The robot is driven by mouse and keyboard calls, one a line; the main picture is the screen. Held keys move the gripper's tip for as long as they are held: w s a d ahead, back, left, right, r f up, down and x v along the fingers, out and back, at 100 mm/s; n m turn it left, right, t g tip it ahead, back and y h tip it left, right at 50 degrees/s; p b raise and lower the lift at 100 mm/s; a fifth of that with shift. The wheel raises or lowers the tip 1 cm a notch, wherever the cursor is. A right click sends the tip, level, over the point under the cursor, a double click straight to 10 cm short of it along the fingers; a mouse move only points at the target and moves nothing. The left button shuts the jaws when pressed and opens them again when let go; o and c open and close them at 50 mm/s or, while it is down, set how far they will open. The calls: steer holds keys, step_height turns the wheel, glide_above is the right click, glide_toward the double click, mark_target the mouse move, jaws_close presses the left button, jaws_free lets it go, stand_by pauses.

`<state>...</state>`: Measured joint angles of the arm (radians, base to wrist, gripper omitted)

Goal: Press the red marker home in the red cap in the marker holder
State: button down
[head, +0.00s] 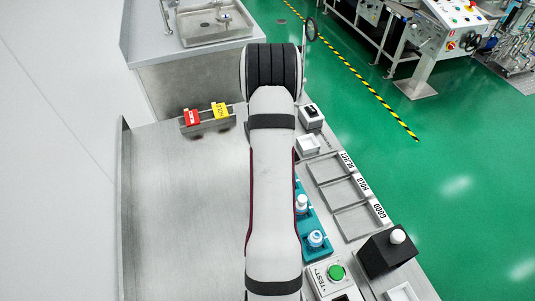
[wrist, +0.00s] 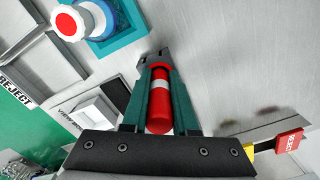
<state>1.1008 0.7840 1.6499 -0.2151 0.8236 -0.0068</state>
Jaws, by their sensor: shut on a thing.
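In the wrist view my gripper (wrist: 153,60) is shut on the red marker (wrist: 159,105), a red cylinder with a white band. It lies between the two green fingers, its rounded end towards the palm. The far end of the marker is hidden at the dark fingertips. I cannot make out a red cap or a marker holder for certain, nor whether the marker touches one. In the head view my arm covers the gripper and the marker.
A teal tray (head: 314,247) with white-and-blue pieces stands right of my arm. Grey sorting bins (head: 329,170), a black block (head: 376,258) and a green button (head: 336,272) lie further right. A rack (head: 207,125) carries red and yellow tags. The bench at left is clear.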

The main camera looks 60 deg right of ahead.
steer(key=c, duration=0.6)
jaws_free()
step_height(320, 180, up, 16)
steer(key=w+a+r+n, duration=0.1)
steer(key=w+a+r, duration=0.15)
steer(key=a, duration=0.35)
steer(key=w+a+r+n, duration=0.1)
steer(key=w+a, duration=0.2)
steer(key=a, duration=0.4)
steer(key=s+a+r+n+y, duration=0.1)
steer(key=s+a+n, duration=0.2)
steer(key=a, duration=0.9)
steer(key=s+a+r+n, duration=0.1)
steer(key=s+a+n, duration=0.1)
steer(key=a, duration=0.9)
steer(key=s+a+f+n, duration=0.2)
steer(key=s+a+f, duration=0.1)
steer(key=s+a, duration=0.3)
steer(key=shift+s+a+y, duration=0.25)
steer(key=shift+s+y, duration=0.15)
steer(key=shift+s, duration=0.35)
